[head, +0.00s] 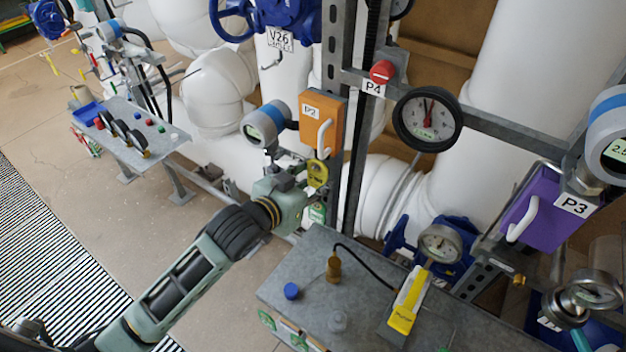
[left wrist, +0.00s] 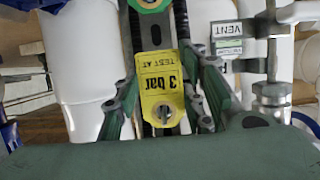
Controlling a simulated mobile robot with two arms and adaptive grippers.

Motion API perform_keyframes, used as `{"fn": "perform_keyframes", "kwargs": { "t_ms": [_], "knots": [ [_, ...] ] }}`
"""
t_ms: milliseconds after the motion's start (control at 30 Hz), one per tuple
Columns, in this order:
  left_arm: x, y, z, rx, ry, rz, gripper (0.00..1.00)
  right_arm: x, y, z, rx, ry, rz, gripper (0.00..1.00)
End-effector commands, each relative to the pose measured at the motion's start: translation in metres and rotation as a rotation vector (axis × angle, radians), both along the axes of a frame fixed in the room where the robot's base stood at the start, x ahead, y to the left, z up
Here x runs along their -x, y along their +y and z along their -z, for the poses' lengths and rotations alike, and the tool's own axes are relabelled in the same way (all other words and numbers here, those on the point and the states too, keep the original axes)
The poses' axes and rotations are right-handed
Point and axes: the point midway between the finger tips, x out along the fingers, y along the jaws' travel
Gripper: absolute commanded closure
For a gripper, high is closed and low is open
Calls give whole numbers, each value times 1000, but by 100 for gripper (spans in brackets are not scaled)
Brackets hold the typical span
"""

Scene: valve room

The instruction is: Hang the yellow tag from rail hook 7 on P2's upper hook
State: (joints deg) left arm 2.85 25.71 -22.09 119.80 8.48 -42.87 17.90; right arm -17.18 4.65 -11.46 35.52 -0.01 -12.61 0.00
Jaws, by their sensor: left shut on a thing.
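The yellow tag (head: 317,173) is at the fingers of my left gripper (head: 305,183), just below the orange P2 box (head: 321,122) with its white handle. In the left wrist view the tag (left wrist: 160,85) reads "TEST AT 3 bar" upside down and lies between the two green fingers of my left gripper (left wrist: 162,105), which is shut on it. I cannot make out P2's upper hook, nor whether the tag touches one. Rail hook 7 cannot be identified. My right gripper is not in view.
A gauge with a blue ring (head: 265,124) stands left of P2. A grey upright strut (head: 357,150) is close on the right. Below is a grey bench top (head: 300,262) with a yellow device (head: 408,300). In the left wrist view a VENT label (left wrist: 227,30) is at the right.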

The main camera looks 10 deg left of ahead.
Motion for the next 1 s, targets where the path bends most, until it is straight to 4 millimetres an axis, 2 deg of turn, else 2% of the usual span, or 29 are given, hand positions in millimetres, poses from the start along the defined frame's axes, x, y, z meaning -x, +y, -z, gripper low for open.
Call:
{"fn": "perform_keyframes", "kwargs": {
  "t_ms": [367, 400, 600, 1000],
  "knots": [
    [0, 0, 0, 0, 0, 0, 72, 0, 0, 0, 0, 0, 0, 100],
    [0, 0, 0, 0, 0, 0, 59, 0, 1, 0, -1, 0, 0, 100],
    [0, 0, 0, 0, 0, 0, 41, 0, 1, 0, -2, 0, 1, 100],
    [4, 2, -1, 0, 0, 0, 40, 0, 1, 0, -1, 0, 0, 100]
  ]
}}
